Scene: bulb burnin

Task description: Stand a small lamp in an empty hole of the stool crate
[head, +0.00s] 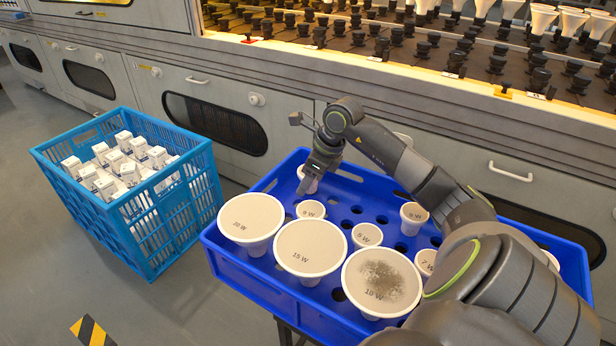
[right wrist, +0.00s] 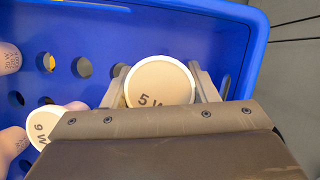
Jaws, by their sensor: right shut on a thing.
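The blue stool crate (head: 232,262) has a holed deck holding several white lamps. My right gripper (head: 312,170) reaches over its far left corner, shut on a small white lamp (head: 309,184). In the right wrist view this lamp (right wrist: 160,84) reads 5 W, upright between the two fingers. I cannot tell whether its base sits in a hole or just above. A 9 W lamp (head: 311,210) stands close by in front. Another small lamp (head: 367,235) and a third (head: 413,214) stand further right. Empty holes show in the middle of the deck.
Large lamps marked 20 W (head: 251,216), 15 W (head: 310,248) and 10 W (head: 382,282) line the near side; the 10 W face is dark-stained. A light-blue crate (head: 141,235) of white boxes stands on the floor at left. A rack of sockets (head: 400,45) runs behind.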

